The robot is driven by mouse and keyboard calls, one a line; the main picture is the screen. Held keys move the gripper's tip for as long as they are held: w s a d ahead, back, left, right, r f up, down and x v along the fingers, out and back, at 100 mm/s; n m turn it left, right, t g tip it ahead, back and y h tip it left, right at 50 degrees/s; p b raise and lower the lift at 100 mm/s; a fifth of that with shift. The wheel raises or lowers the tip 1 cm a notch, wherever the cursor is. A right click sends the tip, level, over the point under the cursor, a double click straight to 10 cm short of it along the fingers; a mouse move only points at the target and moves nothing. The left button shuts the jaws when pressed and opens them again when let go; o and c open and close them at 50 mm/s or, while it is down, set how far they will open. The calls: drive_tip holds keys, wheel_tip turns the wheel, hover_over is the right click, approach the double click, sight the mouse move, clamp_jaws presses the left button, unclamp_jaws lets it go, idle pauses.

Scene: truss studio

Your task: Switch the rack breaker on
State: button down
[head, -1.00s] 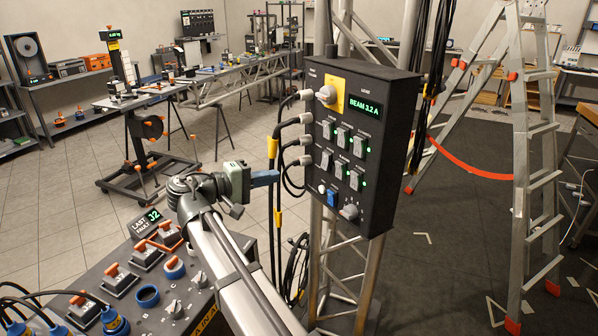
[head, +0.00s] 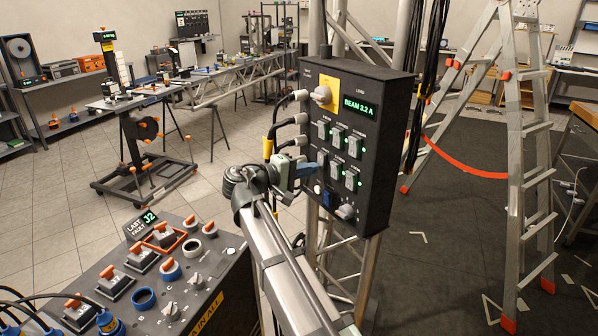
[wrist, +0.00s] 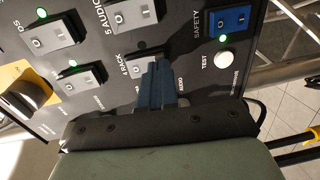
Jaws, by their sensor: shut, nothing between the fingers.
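The black breaker box (head: 375,110) is mounted on a truss, with grey rocker switches in two rows. The rack breaker (head: 322,159) is the left switch of the lower row, and its "4 RACK" label shows in the wrist view (wrist: 146,56). No lit green lamp shows beside it, while the other rockers have lit ones. My gripper (head: 312,169) is shut and empty, its blue fingertips at the rack breaker's lower part. In the wrist view the fingertips (wrist: 157,68) cover part of that rocker. I cannot tell whether they touch it.
A blue safety switch (wrist: 229,19) and white test button (wrist: 224,60) sit close to the rack breaker. A yellow-plated rotary switch (head: 323,94) is above. Cables (head: 284,125) plug into the box's left side. A control desk (head: 180,280) stands at the lower left.

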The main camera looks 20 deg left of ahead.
drive_tip(key=shift+w+d, duration=0.15)
drive_tip(key=shift+w+d+f, duration=0.1)
drive_tip(key=shift+w, duration=0.05)
idle(0.4)
drive_tip(key=s+a+f, duration=0.1)
drive_tip(key=s+a, duration=0.7)
drive_tip(key=s, duration=0.3)
drive_tip(key=shift+s+f, duration=0.25)
drive_tip(key=shift+f, duration=0.15)
